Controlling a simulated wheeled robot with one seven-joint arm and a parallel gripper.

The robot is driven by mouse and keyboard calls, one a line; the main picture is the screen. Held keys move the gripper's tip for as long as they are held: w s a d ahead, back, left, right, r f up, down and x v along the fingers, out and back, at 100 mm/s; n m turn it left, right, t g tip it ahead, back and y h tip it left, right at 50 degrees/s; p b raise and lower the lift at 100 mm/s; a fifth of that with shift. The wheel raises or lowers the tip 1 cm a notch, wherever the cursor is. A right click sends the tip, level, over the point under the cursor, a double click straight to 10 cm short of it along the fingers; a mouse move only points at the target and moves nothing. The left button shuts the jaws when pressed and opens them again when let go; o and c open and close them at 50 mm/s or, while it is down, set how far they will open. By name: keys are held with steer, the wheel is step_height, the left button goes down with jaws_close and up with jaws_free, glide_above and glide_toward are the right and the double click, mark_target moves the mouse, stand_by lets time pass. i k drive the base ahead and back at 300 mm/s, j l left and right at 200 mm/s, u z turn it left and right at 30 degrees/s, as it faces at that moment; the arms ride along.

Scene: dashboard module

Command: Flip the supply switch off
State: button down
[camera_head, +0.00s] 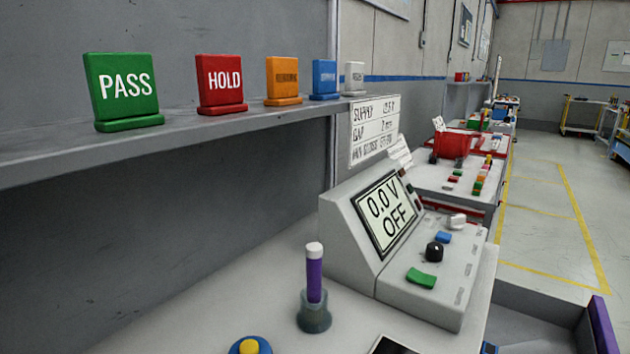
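A light grey supply console (345,245) stands on the bench right of centre. Its tilted screen (388,213) reads "0.0 V OFF". On its sloped panel are a green rocker-like switch (421,278), a black knob (434,251), a blue button (443,237) and a white part (457,221). The panel labels are too small to read, so I cannot tell for certain which control is the supply switch. The green one looks slightly tilted. My gripper is not in view.
A purple stick with a white top (314,270) stands in a grey-green holder in front of the console. A yellow and blue button (249,347) is at the bottom edge. A shelf above holds coloured signs, including PASS (122,90) and HOLD (220,83).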

mark_target(427, 281)
steer(key=l+u, duration=0.3)
steer(key=l, duration=0.55)
steer(key=k+l+u, duration=0.1)
steer(key=l+u, duration=0.2)
steer(key=l, duration=0.55)
